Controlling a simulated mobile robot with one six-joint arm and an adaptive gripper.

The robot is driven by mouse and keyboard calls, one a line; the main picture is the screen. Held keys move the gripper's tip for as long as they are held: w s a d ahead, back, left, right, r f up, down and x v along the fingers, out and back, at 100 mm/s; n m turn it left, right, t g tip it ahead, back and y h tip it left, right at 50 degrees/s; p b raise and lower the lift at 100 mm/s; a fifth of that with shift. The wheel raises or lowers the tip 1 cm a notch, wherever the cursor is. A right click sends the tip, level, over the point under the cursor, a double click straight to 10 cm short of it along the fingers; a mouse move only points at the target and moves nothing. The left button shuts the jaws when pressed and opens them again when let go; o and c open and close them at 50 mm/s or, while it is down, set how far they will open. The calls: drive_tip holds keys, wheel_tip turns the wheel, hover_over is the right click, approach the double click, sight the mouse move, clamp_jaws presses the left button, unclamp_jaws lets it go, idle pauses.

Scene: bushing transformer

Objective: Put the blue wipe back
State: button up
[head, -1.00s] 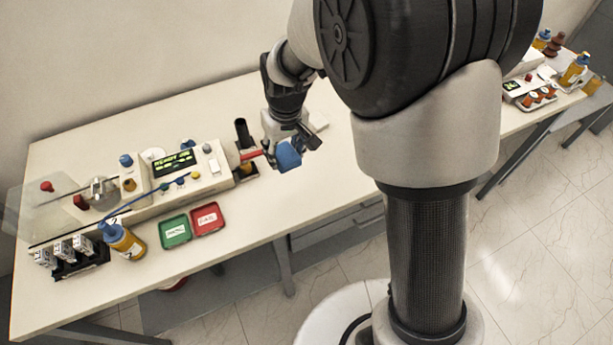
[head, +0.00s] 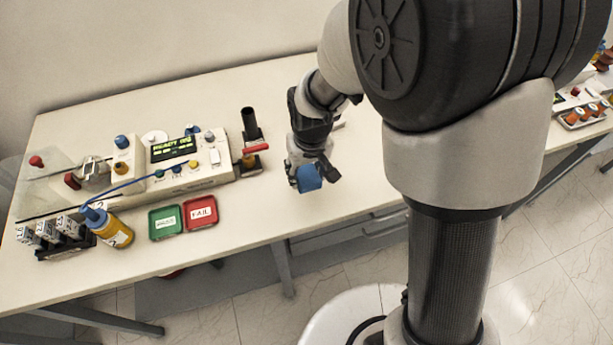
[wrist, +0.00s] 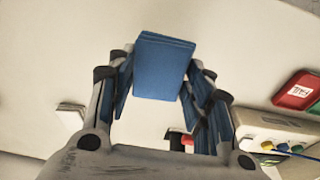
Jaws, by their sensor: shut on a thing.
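The blue wipe (head: 310,179) is a folded blue block held in my gripper (head: 306,170) above the right-hand part of the bench. In the wrist view, the blue wipe (wrist: 163,62) sits between the blue-padded fingers of my gripper (wrist: 160,82), which are shut on it. It appears to be off the bench, with pale bench top behind it. A low white pad or stack (wrist: 68,118) lies on the bench at the left of the wrist view. In the head view my arm largely hides that area.
Left of my gripper stand a black tube (head: 249,122) and a tester with a lit display (head: 175,148). A green tray (head: 165,222) and a red FAIL tray (head: 201,212) lie near the front edge. A yellow bottle (head: 108,228) stands further left.

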sight(307, 183)
drive_tip(key=shift+f+b, duration=0.7)
drive_tip(key=shift+f, duration=1.95)
drive_tip(key=shift+f, duration=0.15)
drive_tip(key=o, duration=1)
